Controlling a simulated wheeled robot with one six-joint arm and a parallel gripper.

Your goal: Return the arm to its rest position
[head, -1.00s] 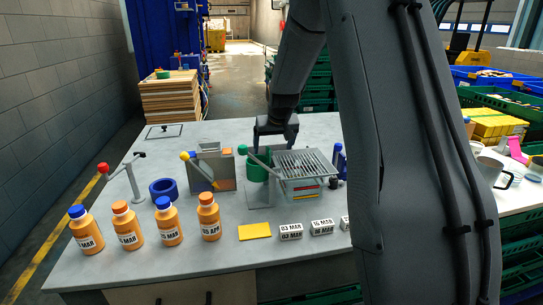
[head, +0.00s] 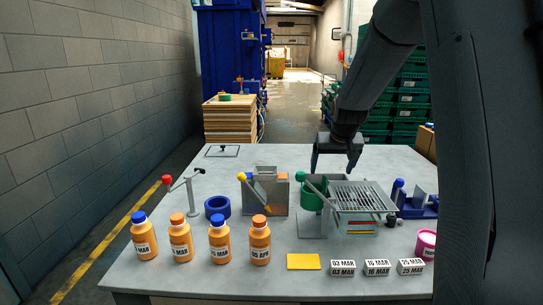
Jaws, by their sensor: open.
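My arm comes in from the right side of the head view. My gripper (head: 334,163) points down, open, its two fingers apart with nothing seen between them. It is above the rear of the table (head: 130,285), behind the green cup (head: 314,195) and the wire-grid rack (head: 362,196). I cannot tell whether its tips touch anything behind the rack. My arm hides the right end of the table.
Several orange bottles (head: 180,240) stand at the front left. A blue ring (head: 217,207), a red-knobbed lever (head: 190,195), a grey box (head: 266,193), a yellow card (head: 303,262) and date blocks (head: 376,267) are on the table. Blue fixture (head: 417,204) right. The rear left is mostly clear.

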